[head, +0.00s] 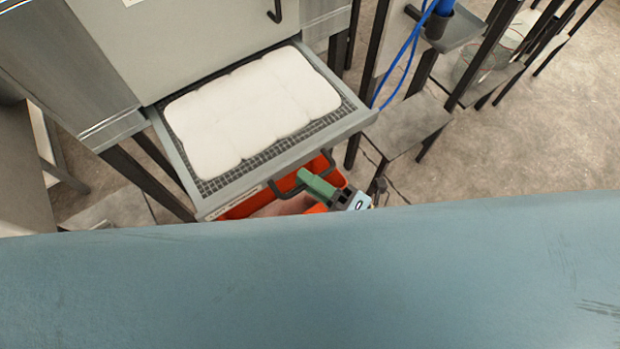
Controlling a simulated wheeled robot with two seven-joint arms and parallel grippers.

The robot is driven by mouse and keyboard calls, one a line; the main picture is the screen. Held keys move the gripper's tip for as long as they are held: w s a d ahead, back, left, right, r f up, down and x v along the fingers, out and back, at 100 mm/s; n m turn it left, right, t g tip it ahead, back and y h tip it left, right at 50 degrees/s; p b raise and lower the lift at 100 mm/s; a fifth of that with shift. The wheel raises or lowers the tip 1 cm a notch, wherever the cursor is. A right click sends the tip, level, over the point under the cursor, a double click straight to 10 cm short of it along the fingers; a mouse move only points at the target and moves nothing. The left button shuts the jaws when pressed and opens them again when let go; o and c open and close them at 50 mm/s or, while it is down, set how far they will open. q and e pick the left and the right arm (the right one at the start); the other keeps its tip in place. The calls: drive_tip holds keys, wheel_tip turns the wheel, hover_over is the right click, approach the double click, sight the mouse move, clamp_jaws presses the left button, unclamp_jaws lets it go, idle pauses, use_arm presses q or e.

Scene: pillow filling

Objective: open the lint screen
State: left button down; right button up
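The lint screen (362,117) is a grey-framed tray with dark wire mesh, standing out from the front of a grey cabinet. A thick white quilted pad of lint (250,108) lies on the mesh and covers most of it. A dark bar handle (284,190) is on the tray's front edge. My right gripper (312,182), with a green finger pad, is at this handle, its green pad overlapping the bar. Only one finger shows clearly, so its closure on the handle is unclear. My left gripper is not in view.
A red-orange bin (243,207) is partly visible below the tray. The cabinet (210,35) rises behind it. Dark-legged stands, with a blue cable (400,68), are at the right. Bare concrete floor (540,120) shows farther right. The lower half of the view is blocked close up.

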drive_tip(key=b+v, duration=0.2)
drive_tip(key=v, duration=1.1)
drive_tip(key=shift+d, duration=0.1)
drive_tip(key=d+f+m+g+h+b, duration=0.1)
drive_tip(key=d+f+m+h, duration=0.25)
drive_tip(key=f+m, duration=0.45)
drive_tip(key=d+f+m+h, duration=0.3)
drive_tip(key=f+m+h, duration=0.15)
drive_tip(key=f, duration=0.65)
drive_tip(key=d+f+m+g+h+b, duration=0.1)
drive_tip(key=d+f+m+h, duration=0.3)
drive_tip(key=f, duration=0.6)
drive_tip(key=s+f+m+g+h, duration=0.2)
drive_tip(key=s+f+m+g, duration=0.2)
drive_tip(key=s+f, duration=0.3)
drive_tip(key=s+d+f+m+g+h, duration=0.1)
drive_tip(key=s+f+m+g, duration=0.4)
drive_tip(key=s, duration=0.7)
wheel_tip(320, 180, down, 2)
drive_tip(key=shift+d+m+h, duration=0.25)
drive_tip(key=shift+m+h, duration=0.15)
drive_tip(key=shift+m, duration=0.35)
